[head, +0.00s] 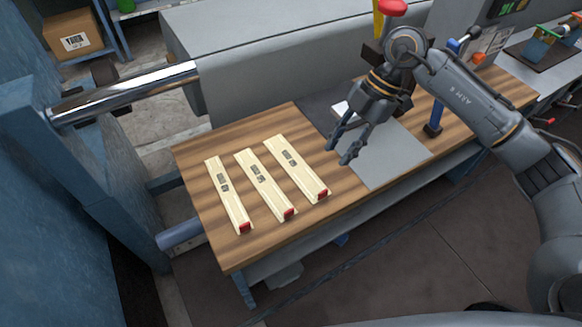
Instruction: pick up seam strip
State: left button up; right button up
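Three pale cream seam strips lie side by side on the wooden bench, each with a dark printed label and a red end facing the front. They are the left strip (228,194), the middle strip (265,185) and the right strip (296,168), which is nearest my gripper. My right gripper (339,150) reaches in from the right, with its fingers spread apart and empty. It appears above the bench, just right of the right strip and over the left edge of a grey plate. My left gripper is not in view.
The wooden bench (215,240) has bare wood around the strips. A blue upright tool (435,118) stands farther right.

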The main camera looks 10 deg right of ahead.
jog(key=d+f, duration=0.1)
jog(key=p, duration=0.2)
send_over(322, 192)
jog(key=d, duration=0.2)
jog(key=shift+m+h, duration=0.3)
jog(key=shift+h, duration=0.1)
jog(key=f, duration=0.6)
jog(key=shift+w+f, duration=0.25)
jog(key=shift+w, duration=0.1)
jog(key=p+x, duration=0.1)
jog(key=x, duration=0.3)
jog(key=shift+f, duration=0.45)
jog(key=shift+a+f, duration=0.1)
jog(key=shift+f, duration=0.35)
grip_shut()
